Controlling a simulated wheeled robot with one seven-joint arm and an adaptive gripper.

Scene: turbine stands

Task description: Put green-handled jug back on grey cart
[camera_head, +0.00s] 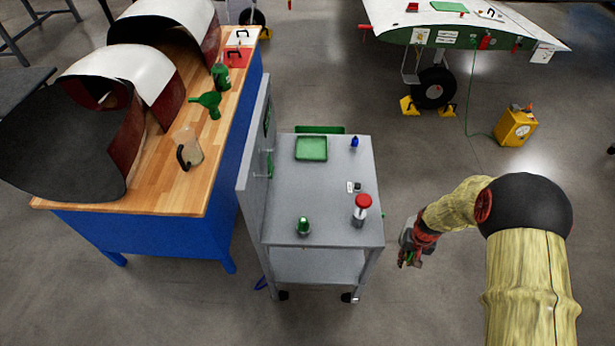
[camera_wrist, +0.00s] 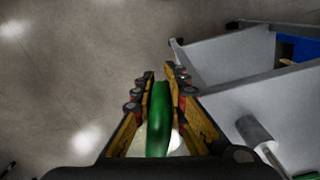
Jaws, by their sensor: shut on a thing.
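My gripper (camera_head: 412,245) hangs to the right of the grey cart (camera_head: 322,190), apart from it and over open floor. In the wrist view, my gripper (camera_wrist: 158,80) is shut on the green handle of the jug (camera_wrist: 158,120). A pale, whitish part of the jug shows below the handle, between the fingers. The rest of the jug is hidden by the fingers and wrist. In the head view only a small bit of green shows at the gripper. The cart (camera_wrist: 228,60) also stands at the right of the wrist view.
The cart top holds a green tray (camera_head: 311,148), a red-capped container (camera_head: 361,211), a green-topped item (camera_head: 303,226) and a small blue bottle (camera_head: 354,142). Its middle and front centre are bare. A wooden-topped workbench (camera_head: 205,150) stands left, a yellow case (camera_head: 515,127) at back right.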

